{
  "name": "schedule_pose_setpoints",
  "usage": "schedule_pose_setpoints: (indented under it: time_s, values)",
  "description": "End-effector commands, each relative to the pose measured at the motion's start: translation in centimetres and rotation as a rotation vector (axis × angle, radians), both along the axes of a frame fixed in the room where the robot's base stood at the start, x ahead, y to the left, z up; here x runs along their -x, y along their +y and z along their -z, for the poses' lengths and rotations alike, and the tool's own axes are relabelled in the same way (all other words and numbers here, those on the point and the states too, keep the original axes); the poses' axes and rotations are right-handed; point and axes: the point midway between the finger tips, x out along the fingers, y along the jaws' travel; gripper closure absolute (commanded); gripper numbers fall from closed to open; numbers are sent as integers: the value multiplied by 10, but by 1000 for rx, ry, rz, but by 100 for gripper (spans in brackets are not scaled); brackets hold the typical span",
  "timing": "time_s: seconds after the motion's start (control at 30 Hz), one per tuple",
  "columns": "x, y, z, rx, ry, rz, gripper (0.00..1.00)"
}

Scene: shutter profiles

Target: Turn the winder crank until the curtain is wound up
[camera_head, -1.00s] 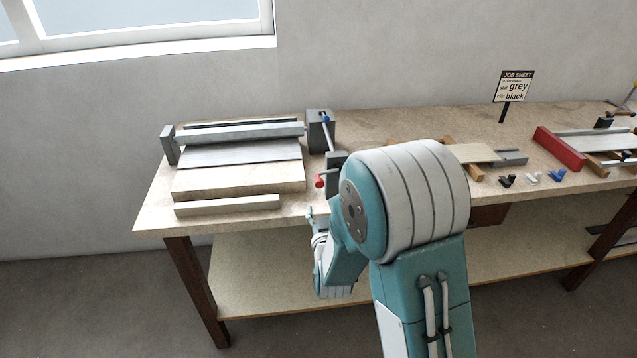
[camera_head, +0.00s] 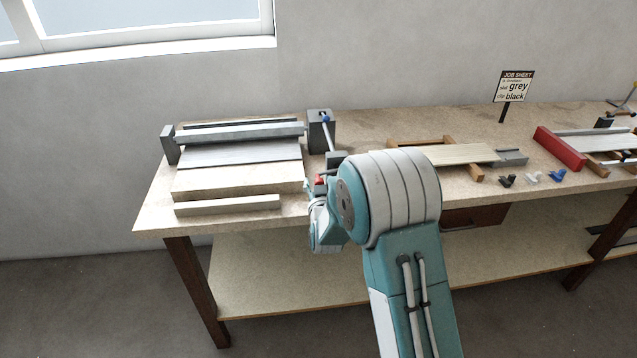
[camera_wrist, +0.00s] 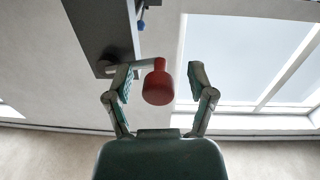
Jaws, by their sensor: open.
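The winder's crank has a red knob (camera_wrist: 158,85), which in the wrist view sits between the two open fingers of my gripper (camera_wrist: 160,83). A gap shows between the knob and the right finger; the left finger is closer to it. In the head view the red knob (camera_head: 319,180) shows just left of my arm, with my gripper (camera_head: 311,188) beside it and partly hidden. The curtain (camera_head: 240,152) is a grey slatted sheet lying on a board, below a grey roller (camera_head: 240,132). The crank's arm is mostly hidden in the head view.
A dark grey bracket with a blue-tipped rod (camera_head: 325,125) stands right of the roller. A loose pale strip (camera_head: 228,205) lies near the bench front. Small clips (camera_head: 532,177) and a red block (camera_head: 560,148) lie to the right. A job sheet (camera_head: 514,87) reads grey, black.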

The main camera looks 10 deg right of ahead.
Motion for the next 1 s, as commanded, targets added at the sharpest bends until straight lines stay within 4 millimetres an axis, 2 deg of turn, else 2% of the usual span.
schedule_pose_setpoints:
  time_s: [0.13,0.17,0.2,0.27,0.3,0.33,0.73,1.0]
  values:
    - [0,0,0,0,0,0,29]
    - [0,0,0,0,0,0,34]
    - [0,0,0,0,0,0,52]
    - [0,0,0,0,0,0,78]
    - [0,0,0,0,0,0,96]
    - [0,0,0,0,0,0,100]
    - [-1,0,2,30,-1,-1,100]
    - [-1,-3,11,175,0,-2,100]
